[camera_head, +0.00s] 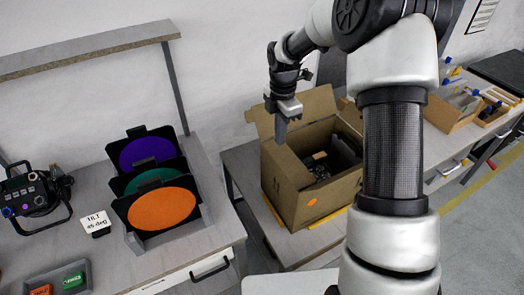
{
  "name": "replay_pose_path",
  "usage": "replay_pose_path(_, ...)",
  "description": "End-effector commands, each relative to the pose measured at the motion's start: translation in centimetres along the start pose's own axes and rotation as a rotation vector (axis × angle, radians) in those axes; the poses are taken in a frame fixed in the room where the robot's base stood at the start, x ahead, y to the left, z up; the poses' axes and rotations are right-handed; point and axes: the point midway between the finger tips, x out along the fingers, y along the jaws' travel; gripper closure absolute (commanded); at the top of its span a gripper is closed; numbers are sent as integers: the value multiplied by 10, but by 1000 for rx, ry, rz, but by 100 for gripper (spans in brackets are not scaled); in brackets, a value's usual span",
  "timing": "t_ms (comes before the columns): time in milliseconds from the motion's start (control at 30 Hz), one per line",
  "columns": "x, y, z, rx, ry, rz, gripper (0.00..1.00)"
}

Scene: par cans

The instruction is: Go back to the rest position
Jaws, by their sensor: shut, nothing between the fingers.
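My gripper (281,130) hangs pointing down at the upper middle, in front of or above the back left edge of an open cardboard box (292,186). Its fingers are shut with nothing between them. My arm rises along the right side and bends over the top toward the gripper. It hides part of the box's right side. Dark items (320,168) lie inside the box; I cannot tell exactly what they are.
Left table: a rack with purple (147,152), green (150,180) and orange (161,208) discs, a "TILT 45 deg" card (96,222), a black lamp (32,194) and red and green cases (74,281). A shelf (88,45) overhangs it. Wooden trays (450,113) stand at right.

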Motion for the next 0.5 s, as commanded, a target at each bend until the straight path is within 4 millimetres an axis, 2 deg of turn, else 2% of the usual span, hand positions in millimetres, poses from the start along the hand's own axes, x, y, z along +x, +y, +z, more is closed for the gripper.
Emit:
replay_pose_path(300,-5,-1,0,13,-5,5,100)
replay_pose_path(367,-15,-5,0,48,-14,13,100)
replay_pose_path(467,-46,-17,-2,164,-40,41,100)
replay_pose_path(500,-62,-26,-3,231,-52,58,100)
